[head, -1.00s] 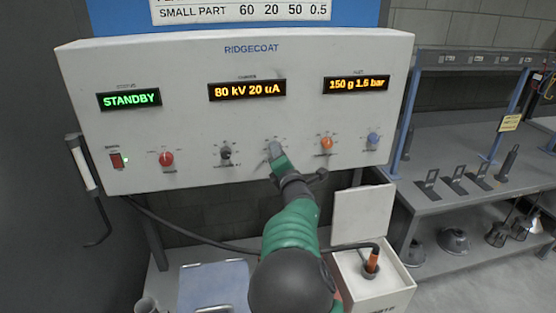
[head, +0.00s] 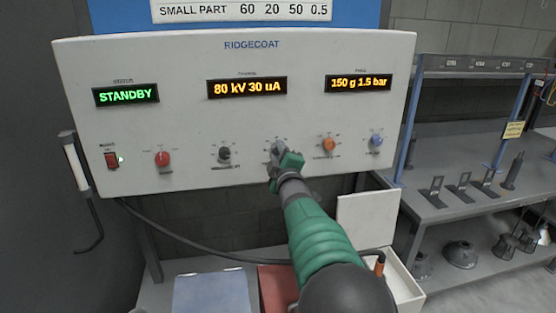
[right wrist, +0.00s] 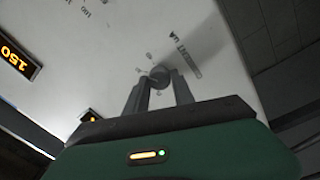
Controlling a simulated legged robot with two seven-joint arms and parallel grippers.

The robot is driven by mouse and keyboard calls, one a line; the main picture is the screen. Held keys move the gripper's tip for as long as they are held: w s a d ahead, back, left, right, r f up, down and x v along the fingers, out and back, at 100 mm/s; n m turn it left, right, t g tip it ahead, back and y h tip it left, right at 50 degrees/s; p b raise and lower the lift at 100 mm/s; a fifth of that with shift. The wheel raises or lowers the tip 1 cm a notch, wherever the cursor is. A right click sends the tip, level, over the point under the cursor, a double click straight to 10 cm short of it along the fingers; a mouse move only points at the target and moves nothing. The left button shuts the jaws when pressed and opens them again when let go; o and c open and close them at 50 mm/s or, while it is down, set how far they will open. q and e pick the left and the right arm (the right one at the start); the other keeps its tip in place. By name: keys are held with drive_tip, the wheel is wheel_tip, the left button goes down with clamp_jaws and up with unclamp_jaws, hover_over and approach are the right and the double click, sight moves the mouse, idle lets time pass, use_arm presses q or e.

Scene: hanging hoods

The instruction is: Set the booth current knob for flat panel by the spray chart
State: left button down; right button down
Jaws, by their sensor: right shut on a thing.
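The white control panel (head: 120,60) fills the upper left of the head view. Its middle display (head: 247,88) reads 80 kV 30 uA. My right gripper (head: 277,152) is shut on the grey knob below and right of that display, taken as the current knob, largely covered by the gripper. In the right wrist view the round knob (right wrist: 159,75) sits between the two fingertips. The spray chart (head: 240,10) shows only its bottom row, SMALL PART 60 20 50 0.5; any flat panel row is out of frame. My left gripper is not in view.
A red switch (head: 111,159) is at far left. The other displays read STANDBY (head: 126,95) and 150 g 1.5 bar (head: 358,83). A grey bench (head: 430,205) stands at right.

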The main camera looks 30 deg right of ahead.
drive_tip(key=m+b, duration=0.1)
drive_tip(key=m, duration=0.1)
drive_tip(key=m+b, duration=0.1)
drive_tip(key=m, duration=0.1)
drive_tip(key=shift+f+m, duration=0.4)
drive_tip(key=shift+m+g+h+b, duration=0.3)
drive_tip(key=shift+m+b, duration=0.25)
drive_tip(key=shift+m, duration=1.35)
drive_tip(key=c, duration=1.4)
unclamp_jaws()
drive_tip(key=shift+c, duration=0.2)
drive_tip(key=o, duration=0.4)
drive_tip(key=shift+w+r, duration=0.1)
drive_tip(key=shift+r, duration=0.05)
drive_tip(key=shift+c, duration=0.2)
drive_tip(key=shift+r, duration=0.1)
